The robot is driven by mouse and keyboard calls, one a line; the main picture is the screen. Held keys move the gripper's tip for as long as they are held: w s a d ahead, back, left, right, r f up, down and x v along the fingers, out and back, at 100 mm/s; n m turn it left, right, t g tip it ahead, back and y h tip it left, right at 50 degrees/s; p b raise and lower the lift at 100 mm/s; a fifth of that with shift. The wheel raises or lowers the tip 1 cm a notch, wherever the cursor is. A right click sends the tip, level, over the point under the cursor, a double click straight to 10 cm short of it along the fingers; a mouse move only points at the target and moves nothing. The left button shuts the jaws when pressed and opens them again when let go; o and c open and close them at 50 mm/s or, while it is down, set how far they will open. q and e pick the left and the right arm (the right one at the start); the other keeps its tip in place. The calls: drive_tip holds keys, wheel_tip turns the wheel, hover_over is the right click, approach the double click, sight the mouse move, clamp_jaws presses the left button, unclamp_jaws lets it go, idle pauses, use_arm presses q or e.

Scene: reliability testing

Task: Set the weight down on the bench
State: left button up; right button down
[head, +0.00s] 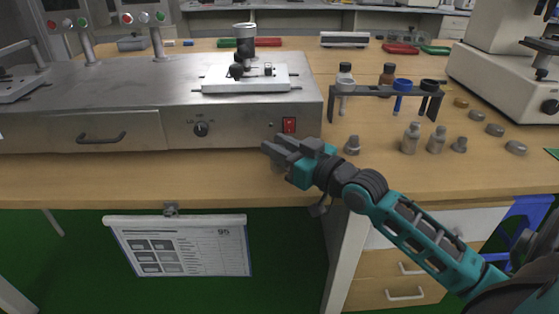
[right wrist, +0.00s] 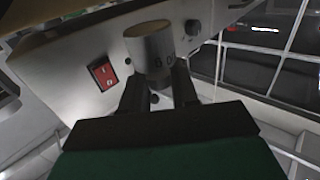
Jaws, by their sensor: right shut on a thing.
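My right gripper (head: 280,150) is in front of the metal machine, near its red switch and above the front part of the wooden bench (head: 420,178). In the right wrist view the right gripper (right wrist: 158,85) is shut on a grey cylindrical weight (right wrist: 150,45) with dark markings on its side. In the head view the held weight is mostly hidden by the fingers. I cannot tell whether its base touches the bench. My left gripper is not in view.
The machine (head: 255,130) with its red switch (head: 289,124) stands close behind the gripper. Several loose weights stand to the right, the nearest being a small one (head: 352,146). A dark rack (head: 385,92) stands behind them. The bench's front strip at left is clear.

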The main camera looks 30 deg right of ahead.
drive_tip(key=shift+f, duration=0.95)
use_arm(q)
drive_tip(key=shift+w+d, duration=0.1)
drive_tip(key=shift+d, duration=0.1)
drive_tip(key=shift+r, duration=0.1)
use_arm(e)
drive_tip(key=c, duration=0.9)
unclamp_jaws()
drive_tip(key=shift+f, duration=0.15)
drive_tip(key=shift+o, duration=0.2)
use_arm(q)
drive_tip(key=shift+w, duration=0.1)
use_arm(e)
drive_tip(key=shift+s, duration=0.1)
use_arm(q)
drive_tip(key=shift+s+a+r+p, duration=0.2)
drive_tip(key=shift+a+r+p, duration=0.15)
drive_tip(key=shift+p, duration=0.55)
use_arm(e)
drive_tip(key=v, duration=1.1)
drive_tip(key=shift+s+d+r, duration=0.2)
drive_tip(key=shift+s, duration=0.2)
